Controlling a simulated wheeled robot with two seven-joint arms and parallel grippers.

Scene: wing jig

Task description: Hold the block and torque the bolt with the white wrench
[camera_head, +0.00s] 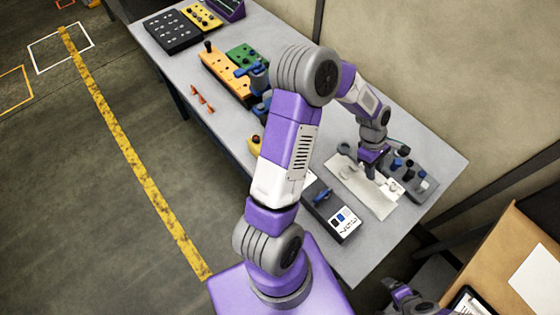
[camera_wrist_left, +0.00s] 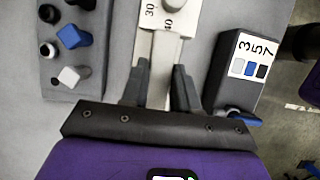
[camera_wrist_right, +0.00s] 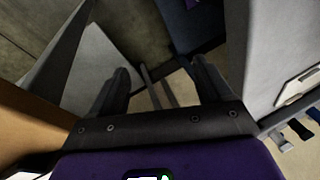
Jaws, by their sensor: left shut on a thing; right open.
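My left gripper (camera_head: 371,166) reaches over the far right end of the table. In the left wrist view its fingers (camera_wrist_left: 158,88) are shut on a narrow grey piece (camera_wrist_left: 160,62), which may be the block; its far end meets a pale plate (camera_wrist_left: 166,14) marked 30 and 40. A dark rack (camera_head: 415,185) beside it holds several pegs with black, blue and white tops. The white-topped peg (camera_wrist_left: 70,76) may be the white wrench. I cannot make out the bolt. My right gripper (camera_head: 408,298) is open and empty, off the table; its fingers show in the right wrist view (camera_wrist_right: 162,85).
A grey box (camera_head: 345,226) with digits 3, 5, 7 and white, blue and black swatches stands near the table's front edge. A brown surface (camera_head: 510,250) stands at right.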

